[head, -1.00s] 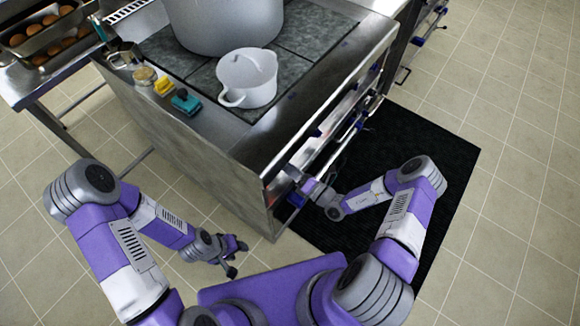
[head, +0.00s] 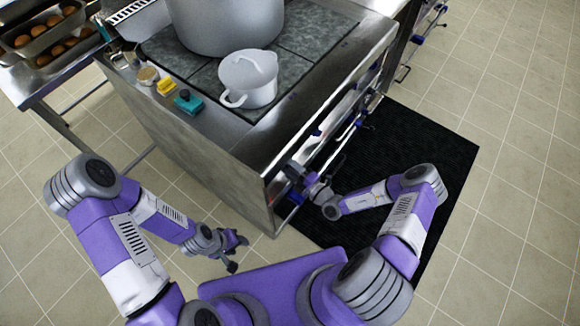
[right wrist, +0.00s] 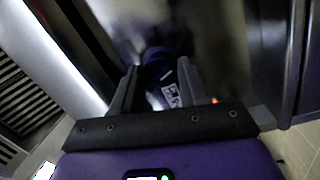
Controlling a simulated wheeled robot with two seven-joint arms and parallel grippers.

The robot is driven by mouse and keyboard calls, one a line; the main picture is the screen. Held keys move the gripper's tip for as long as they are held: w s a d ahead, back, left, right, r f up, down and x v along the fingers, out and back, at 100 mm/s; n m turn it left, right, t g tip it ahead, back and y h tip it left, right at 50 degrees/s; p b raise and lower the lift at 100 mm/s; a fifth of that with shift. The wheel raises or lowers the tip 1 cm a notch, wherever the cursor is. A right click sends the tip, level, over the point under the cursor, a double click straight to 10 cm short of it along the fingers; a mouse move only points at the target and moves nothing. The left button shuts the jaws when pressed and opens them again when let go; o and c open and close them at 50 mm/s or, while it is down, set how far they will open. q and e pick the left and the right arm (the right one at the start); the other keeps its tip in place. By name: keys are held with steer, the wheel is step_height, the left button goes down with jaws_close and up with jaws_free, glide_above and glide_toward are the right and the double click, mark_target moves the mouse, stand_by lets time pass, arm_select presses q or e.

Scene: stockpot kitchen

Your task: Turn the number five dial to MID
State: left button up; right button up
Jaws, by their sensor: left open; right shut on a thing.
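My right gripper (right wrist: 157,90) is at the stove's front panel in the right wrist view, with its two fingers closed around a dark blue dial (right wrist: 152,62). White marks show on a label beside the dial, too blurred to read. In the head view my right gripper (head: 310,184) reaches the front of the stove (head: 190,150) near its left corner, and its fingers are partly hidden. My left gripper (head: 236,252) is open and empty, low in front of the stove's side and away from it.
A black mat (head: 420,160) covers the floor in front. Trays of brown round items (head: 45,35) are at upper left.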

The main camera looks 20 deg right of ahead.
steer(key=shift+m, duration=0.4)
steer(key=o, duration=1)
steer(key=shift+o, duration=0.2)
steer(key=v, duration=0.7)
steer(key=shift+s+d+p, duration=0.15)
steer(key=shift+s+p, duration=0.15)
steer(key=shift+p, duration=0.15)
